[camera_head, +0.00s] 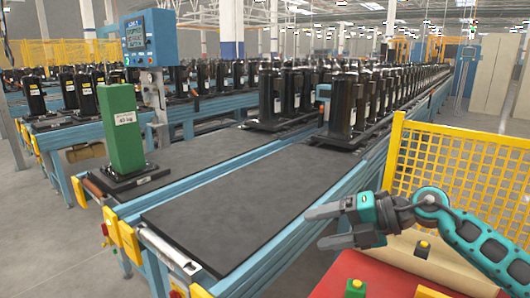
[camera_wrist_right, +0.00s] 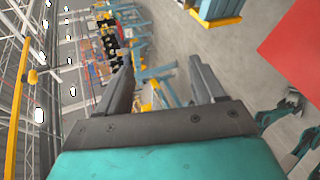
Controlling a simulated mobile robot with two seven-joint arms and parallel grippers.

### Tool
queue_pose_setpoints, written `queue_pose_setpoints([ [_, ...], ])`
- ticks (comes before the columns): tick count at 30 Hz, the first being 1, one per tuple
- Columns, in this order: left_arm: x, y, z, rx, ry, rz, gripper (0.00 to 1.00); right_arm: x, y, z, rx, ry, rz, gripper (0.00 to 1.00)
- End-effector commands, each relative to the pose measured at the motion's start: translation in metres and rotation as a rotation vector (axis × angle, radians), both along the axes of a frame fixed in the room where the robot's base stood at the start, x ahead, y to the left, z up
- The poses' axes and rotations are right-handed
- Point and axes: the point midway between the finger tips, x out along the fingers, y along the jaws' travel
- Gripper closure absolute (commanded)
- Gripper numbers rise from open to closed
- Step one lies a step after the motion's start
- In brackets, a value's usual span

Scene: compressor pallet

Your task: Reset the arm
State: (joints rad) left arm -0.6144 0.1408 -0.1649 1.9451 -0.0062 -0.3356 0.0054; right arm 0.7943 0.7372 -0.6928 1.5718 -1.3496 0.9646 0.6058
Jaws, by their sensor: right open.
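My right gripper (camera_head: 316,228) comes in from the right on a teal arm (camera_head: 466,230). Its two grey fingers point left and stand apart with nothing between them. It hangs in the air in front of the near conveyor's dark belt (camera_head: 240,198), and I see no contact with anything. In the right wrist view the same gripper (camera_wrist_right: 160,75) shows its fingers wide apart, with only floor and distant equipment beyond. My left gripper does not show in the head view. Teal parts (camera_wrist_right: 300,140) at the right edge of the wrist view are too partial to make out.
A yellow mesh fence (camera_head: 465,165) stands behind the arm. A red surface (camera_head: 385,275) with yellow-topped buttons lies below it. A green block (camera_head: 121,130) stands on the left conveyor. Black compressors (camera_head: 345,105) stand farther back. The near belt is bare.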

Motion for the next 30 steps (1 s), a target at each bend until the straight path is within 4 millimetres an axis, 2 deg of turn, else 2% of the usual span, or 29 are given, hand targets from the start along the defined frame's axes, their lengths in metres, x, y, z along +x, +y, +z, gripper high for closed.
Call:
queue_pose_setpoints([
  [1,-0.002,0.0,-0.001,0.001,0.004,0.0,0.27,-0.007,0.023,0.005,0.131,-0.019,-0.012,0.32],
  [3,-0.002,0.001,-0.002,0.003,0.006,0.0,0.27,-0.013,0.044,0.02,0.311,-0.044,-0.061,0.32],
  [6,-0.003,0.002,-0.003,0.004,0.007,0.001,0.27,-0.018,0.056,0.039,0.551,-0.05,-0.173,0.32],
  [10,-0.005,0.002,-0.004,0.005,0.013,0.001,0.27,-0.02,0.047,0.052,0.823,-0.009,-0.389,0.32],
  [14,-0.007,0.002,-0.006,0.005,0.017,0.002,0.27,-0.023,0.017,0.042,1.029,0.088,-0.667,0.32],
  [17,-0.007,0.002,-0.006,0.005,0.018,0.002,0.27,-0.03,-0.012,0.016,1.133,0.201,-0.912,0.32],
  [20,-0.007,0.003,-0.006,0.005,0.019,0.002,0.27,-0.047,-0.039,-0.022,1.179,0.343,-1.167,0.32],
  [23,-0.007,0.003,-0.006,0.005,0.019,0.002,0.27,-0.076,-0.062,-0.068,1.168,0.511,-1.422,0.32],
  [24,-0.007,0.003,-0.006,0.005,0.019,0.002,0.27,-0.091,-0.069,-0.087,1.147,0.586,-1.52,0.32],
  [27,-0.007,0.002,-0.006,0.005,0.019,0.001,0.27,-0.133,-0.079,-0.127,1.067,0.762,-1.725,0.32],
  [30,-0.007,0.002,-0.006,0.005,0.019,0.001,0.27,-0.172,-0.082,-0.155,0.974,0.911,-1.866,0.32],
])
